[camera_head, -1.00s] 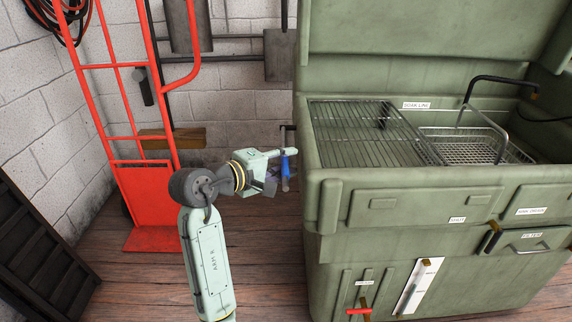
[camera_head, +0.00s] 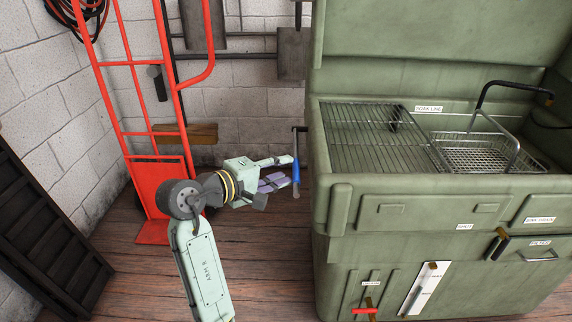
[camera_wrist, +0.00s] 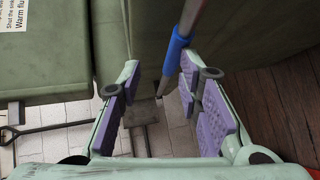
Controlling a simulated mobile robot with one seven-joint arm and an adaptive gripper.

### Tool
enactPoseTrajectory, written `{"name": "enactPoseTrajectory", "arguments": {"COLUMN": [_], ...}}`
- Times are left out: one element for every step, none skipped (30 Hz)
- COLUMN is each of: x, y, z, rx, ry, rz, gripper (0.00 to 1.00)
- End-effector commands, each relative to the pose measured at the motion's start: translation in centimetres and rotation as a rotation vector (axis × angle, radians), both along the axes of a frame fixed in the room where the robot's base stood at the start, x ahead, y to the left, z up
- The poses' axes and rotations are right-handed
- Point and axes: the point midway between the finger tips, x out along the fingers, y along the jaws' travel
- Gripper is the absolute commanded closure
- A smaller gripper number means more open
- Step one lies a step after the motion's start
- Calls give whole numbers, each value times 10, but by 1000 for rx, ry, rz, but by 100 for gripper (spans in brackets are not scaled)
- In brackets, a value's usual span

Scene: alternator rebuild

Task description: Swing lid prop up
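The lid prop is a thin grey rod with a blue sleeve (camera_head: 296,172), hanging from a dark bracket on the left side of the green washer cabinet (camera_head: 400,248). The raised lid (camera_head: 430,50) stands above the basin. My gripper (camera_head: 278,180) is open just left of the prop, its purple pads showing. In the wrist view my gripper (camera_wrist: 158,82) has its fingers wide apart, with the blue sleeve (camera_wrist: 175,50) close to the right fingertip, on its inner side. I see no grip on the rod; whether it touches that finger I cannot tell.
A red hand truck (camera_head: 160,185) stands against the block wall to the left of my arm. A wire rack (camera_head: 375,137) and a mesh basket (camera_head: 480,152) sit in the basin. A dark slatted panel (camera_head: 40,235) leans at far left. Wooden floor between is clear.

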Motion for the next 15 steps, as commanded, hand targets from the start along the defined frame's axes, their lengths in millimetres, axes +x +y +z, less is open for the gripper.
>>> {"name": "enactPoseTrajectory", "arguments": {"x": [-3,-4,-6,-7,-9,-11,-12,-14,-16,-17,-19,-20,-22,-23,-25], "y": [3,4,6,8,9,11,13,14,16,17,19,21,22,24,26], "z": [3,3,4,5,5,6,6,6,7,7,8,9,9,10,10], "rx": [-1,-1,-1,-1,-1,-1,-1,0,0,0,0,-1,-1,-1,-1], "ry": [0,-1,-1,-1,-1,-1,-1,0,0,0,0,-1,-1,-1,-1], "rz": [1,0,0,0,0,1,1,1,1,1,0,0,0,1,1], "gripper": [68,68,68,68,68,68,68,68,68,68,68,68,68,68,68]}}
